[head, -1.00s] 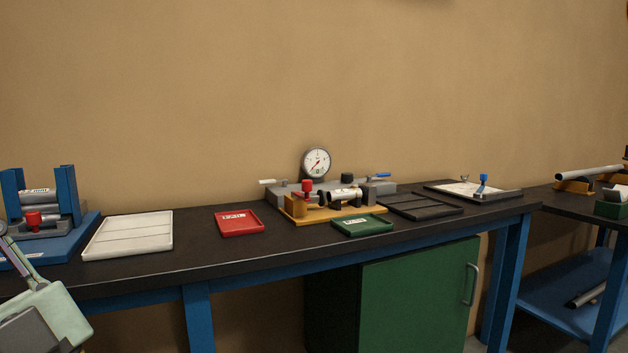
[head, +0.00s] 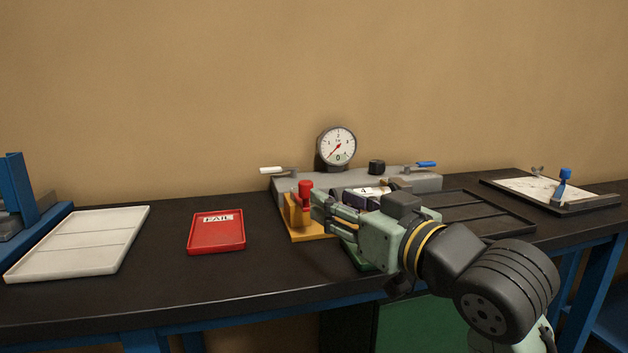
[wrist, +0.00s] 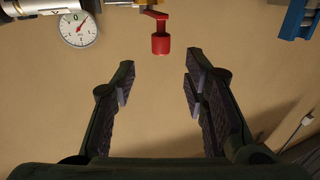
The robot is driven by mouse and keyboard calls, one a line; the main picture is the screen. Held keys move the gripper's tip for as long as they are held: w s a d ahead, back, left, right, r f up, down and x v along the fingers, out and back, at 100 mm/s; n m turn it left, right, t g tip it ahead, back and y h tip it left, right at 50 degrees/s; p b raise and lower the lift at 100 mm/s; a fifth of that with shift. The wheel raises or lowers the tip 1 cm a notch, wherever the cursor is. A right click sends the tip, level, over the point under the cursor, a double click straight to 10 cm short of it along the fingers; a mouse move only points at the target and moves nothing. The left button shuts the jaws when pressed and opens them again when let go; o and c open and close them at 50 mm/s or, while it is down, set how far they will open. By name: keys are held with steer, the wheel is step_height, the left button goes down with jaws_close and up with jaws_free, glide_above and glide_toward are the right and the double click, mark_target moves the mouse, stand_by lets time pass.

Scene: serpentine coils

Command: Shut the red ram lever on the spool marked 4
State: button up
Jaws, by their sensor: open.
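The red ram lever (head: 305,189) has a round knob and stands up at the left end of the orange fixture (head: 297,224). The spool marked 4 (head: 369,191) lies in that fixture, partly hidden behind my gripper. My gripper (head: 320,208) is in front of the fixture, just right of and below the red knob. In the wrist view, which is upside down, my open, empty gripper (wrist: 159,75) has the red lever (wrist: 160,40) beyond and between its fingertips, apart from them. The spool (wrist: 32,8) is cut off at the top left there.
A grey block with a pressure gauge (head: 337,146), a white handle (head: 272,170) and a blue handle (head: 426,165) stands behind. A red FAIL tray (head: 217,243) and white tray (head: 125,222) lie left. A dark tray (head: 500,216) is right; a green tray (head: 350,250) is mostly hidden.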

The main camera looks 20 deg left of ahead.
mark_target(310, 188)
steer(key=p+x, duration=0.1)
steer(key=x, duration=0.8)
steer(key=shift+w+a, duration=0.15)
steer(key=shift+a, duration=0.1)
jaws_close()
stand_by(0.4)
